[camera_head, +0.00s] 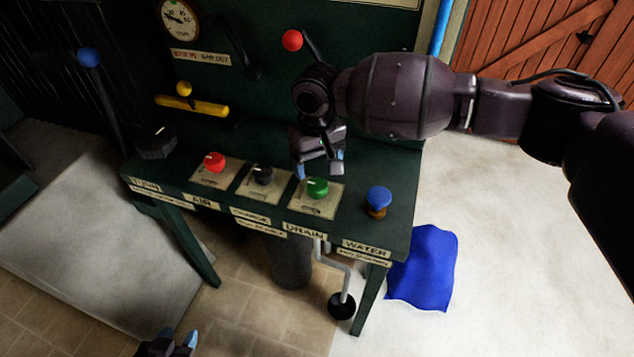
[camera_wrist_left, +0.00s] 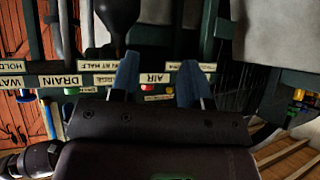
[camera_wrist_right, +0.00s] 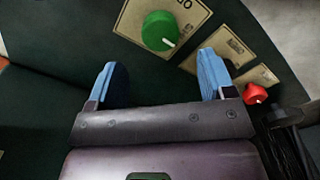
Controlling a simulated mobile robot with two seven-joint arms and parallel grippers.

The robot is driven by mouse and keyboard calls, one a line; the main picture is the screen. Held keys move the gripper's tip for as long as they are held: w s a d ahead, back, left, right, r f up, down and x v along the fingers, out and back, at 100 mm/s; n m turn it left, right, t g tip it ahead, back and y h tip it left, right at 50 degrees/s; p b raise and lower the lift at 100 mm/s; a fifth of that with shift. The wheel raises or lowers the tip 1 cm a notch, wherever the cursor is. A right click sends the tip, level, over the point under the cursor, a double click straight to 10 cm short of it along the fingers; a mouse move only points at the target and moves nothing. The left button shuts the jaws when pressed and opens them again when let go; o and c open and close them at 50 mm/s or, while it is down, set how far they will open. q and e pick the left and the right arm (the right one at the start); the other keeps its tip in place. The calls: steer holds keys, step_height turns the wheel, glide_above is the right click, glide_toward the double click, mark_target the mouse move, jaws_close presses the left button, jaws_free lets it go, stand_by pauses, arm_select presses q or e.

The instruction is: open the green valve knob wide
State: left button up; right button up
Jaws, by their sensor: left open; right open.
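The green valve knob (camera_head: 317,187) sits on a tan plate on the dark green bench, above the DRAIN label. My right gripper (camera_head: 322,168) hangs just behind the knob in the head view, pointing down, open and empty. In the right wrist view the green knob (camera_wrist_right: 160,31) lies beyond the open blue fingertips (camera_wrist_right: 156,80), roughly between them and apart from them; its white pointer mark shows. My left gripper (camera_head: 170,343) is at the bottom edge of the head view, low in front of the bench. In the left wrist view its blue fingers (camera_wrist_left: 158,82) are spread and empty.
A black knob (camera_head: 262,174) and a red knob (camera_head: 215,162) sit left of the green one, a blue mushroom knob (camera_head: 378,199) right. A red-balled lever (camera_head: 292,40) stands behind. A blue cloth (camera_head: 424,268) lies on the floor at right.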

mark_target(317, 184)
step_height(317, 184, down, 7)
steer(key=shift+r+b, duration=0.1)
steer(key=shift+b, duration=0.5)
steer(key=c, duration=0.9)
